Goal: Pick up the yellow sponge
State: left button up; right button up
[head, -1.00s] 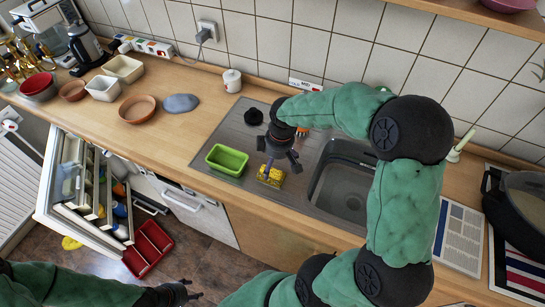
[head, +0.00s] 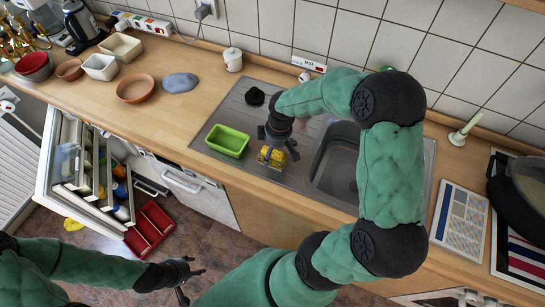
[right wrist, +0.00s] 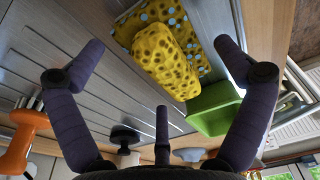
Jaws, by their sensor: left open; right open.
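The yellow sponge (head: 273,158) lies on the steel drainboard between the green tub and the sink basin. In the right wrist view the porous sponge (right wrist: 167,62) rests against a yellow, blue-dotted piece (right wrist: 150,14). My right gripper (head: 277,154) is open above the sponge, with its fingers spread around it in the head view. In the right wrist view the sponge lies beyond the open fingers, and no finger visibly touches it. My left gripper (head: 192,281) is open and empty, low in the head view, away from the counter.
The green tub (head: 227,141) stands just left of the sponge, and the sink basin (head: 338,170) is to its right. A black round item (head: 254,97) is behind. Bowls and a grey-blue lump (head: 180,83) stand farther left. An open drawer (head: 90,180) is at lower left.

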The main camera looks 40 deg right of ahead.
notch_tip(320, 180, down, 2)
jog(key=shift+w+f, duration=0.15)
jog(key=shift+f, duration=0.05)
jog(key=c, duration=1.1)
jog(key=shift+o, duration=0.2)
jog(key=shift+r, duration=0.1)
jog(key=shift+r, duration=0.4)
notch_tip(320, 180, up, 2)
jog(key=shift+r, duration=0.15)
jog(key=s+a+r+p, duration=0.3)
jog(key=s+a+r, duration=0.6)
jog(key=s+r, duration=0.1)
jog(key=shift+s+a, duration=0.2)
jog(key=shift+a, duration=0.05)
jog(key=shift+w+f, duration=0.1)
